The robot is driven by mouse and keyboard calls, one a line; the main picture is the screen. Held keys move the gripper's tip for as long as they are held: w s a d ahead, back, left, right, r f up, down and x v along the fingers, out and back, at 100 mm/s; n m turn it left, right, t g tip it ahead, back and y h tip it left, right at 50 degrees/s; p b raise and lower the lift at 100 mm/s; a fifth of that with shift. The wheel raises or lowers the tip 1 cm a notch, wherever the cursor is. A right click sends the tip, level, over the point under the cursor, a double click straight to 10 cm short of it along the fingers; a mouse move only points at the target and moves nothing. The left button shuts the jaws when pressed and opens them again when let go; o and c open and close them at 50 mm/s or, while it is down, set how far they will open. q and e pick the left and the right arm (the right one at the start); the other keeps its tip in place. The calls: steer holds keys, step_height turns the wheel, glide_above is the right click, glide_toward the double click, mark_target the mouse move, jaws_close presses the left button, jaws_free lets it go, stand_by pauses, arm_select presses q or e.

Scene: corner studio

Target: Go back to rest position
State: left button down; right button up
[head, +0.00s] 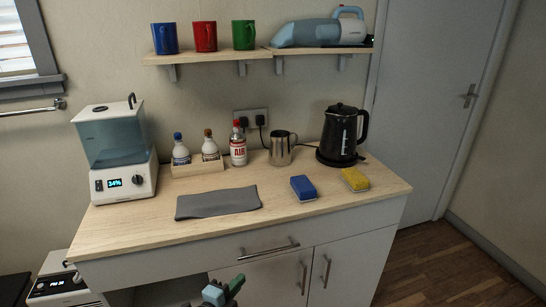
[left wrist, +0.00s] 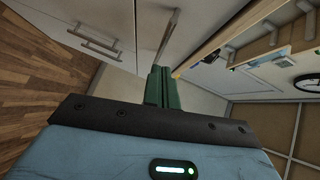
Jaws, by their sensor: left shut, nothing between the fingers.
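My left gripper (head: 226,289) shows at the bottom edge of the head view, in front of the cabinet (head: 262,262) and below the countertop edge. It is apart from the things on the counter. In the left wrist view its two green fingers (left wrist: 160,84) are together with nothing between them. The cabinet fronts and the floor show beyond them. My right gripper is in neither view.
The wooden countertop (head: 130,228) holds a humidifier (head: 112,150), small bottles, a metal jug (head: 282,148), a black kettle (head: 342,135), a grey cloth (head: 218,202), a blue sponge (head: 303,188) and a yellow sponge (head: 355,179). Wooden floor (head: 465,270) is clear at right.

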arm_select(q)
steer(key=s+a+f+n+g+y+p, duration=0.1)
steer(key=s+n, duration=0.5)
steer(key=s, duration=0.8)
steer(key=s+a+f+n+g+y+p, duration=0.2)
steer(key=s+n, duration=0.4)
steer(key=s, duration=0.7)
steer(key=s+a+f+n+g+y+p, duration=0.2)
steer(key=s+a+n, duration=0.3)
steer(key=s, duration=0.9)
steer(key=shift+s+f+n+g, duration=0.35)
steer(key=shift+f+n+g, duration=0.15)
steer(key=shift+n, duration=0.6)
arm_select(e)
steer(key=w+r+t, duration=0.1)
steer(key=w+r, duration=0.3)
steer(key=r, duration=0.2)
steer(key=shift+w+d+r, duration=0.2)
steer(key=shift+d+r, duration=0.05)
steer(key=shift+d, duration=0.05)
